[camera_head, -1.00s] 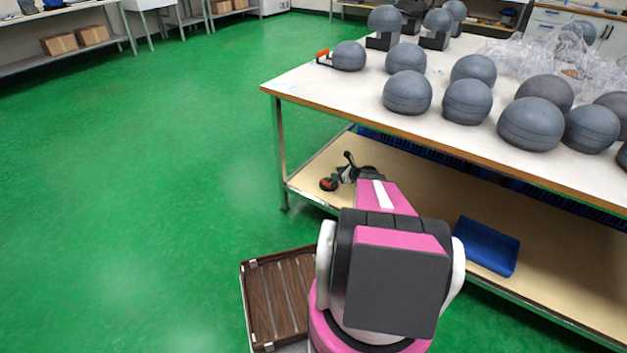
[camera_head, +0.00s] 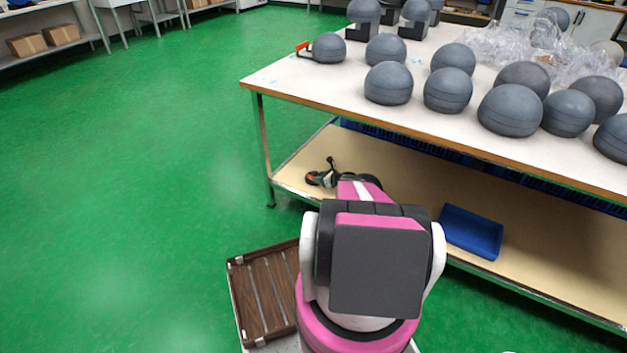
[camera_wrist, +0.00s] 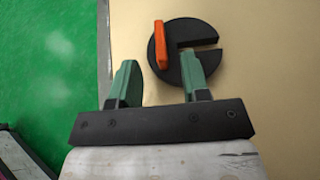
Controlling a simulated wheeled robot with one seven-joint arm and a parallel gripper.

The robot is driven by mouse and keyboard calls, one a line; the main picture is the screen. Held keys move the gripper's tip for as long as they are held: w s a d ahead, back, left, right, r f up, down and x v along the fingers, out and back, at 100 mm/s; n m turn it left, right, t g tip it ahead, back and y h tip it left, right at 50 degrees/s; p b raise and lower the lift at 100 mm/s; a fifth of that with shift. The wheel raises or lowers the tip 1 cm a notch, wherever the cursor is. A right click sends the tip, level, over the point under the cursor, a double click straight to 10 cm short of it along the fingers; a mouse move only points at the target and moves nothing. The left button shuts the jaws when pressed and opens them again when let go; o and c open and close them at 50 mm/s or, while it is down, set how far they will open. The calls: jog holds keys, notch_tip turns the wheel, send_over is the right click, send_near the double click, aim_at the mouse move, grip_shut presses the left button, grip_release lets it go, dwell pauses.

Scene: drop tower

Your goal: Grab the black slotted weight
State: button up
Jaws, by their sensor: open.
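The black slotted weight (camera_wrist: 182,68) is a dark disc with a slot cut in from its right side and an orange bar on its left part. It lies on the beige lower shelf of the table, seen in the wrist view. My gripper (camera_wrist: 160,75) is open, with green fingers, and also shows in the head view (camera_head: 322,178) at the shelf's left end. The right finger overlaps the disc's lower edge in the picture. The left finger is apart from the disc, to its lower left. I cannot tell whether the right finger touches it. In the head view my arm and gripper hide most of the weight.
The table's white top (camera_head: 320,85) overhangs the shelf (camera_head: 420,195) and carries several grey domes (camera_head: 388,83). A blue tray (camera_head: 471,231) lies on the shelf to the right. A brown slatted tray (camera_head: 265,290) is beside my arm. Green floor at the left is clear.

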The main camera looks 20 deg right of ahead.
jog(key=x, duration=0.5)
jog(key=shift+w+a+f, duration=0.1)
jog(key=shift+w+a, duration=0.1)
grip_shut()
dwell(1.1)
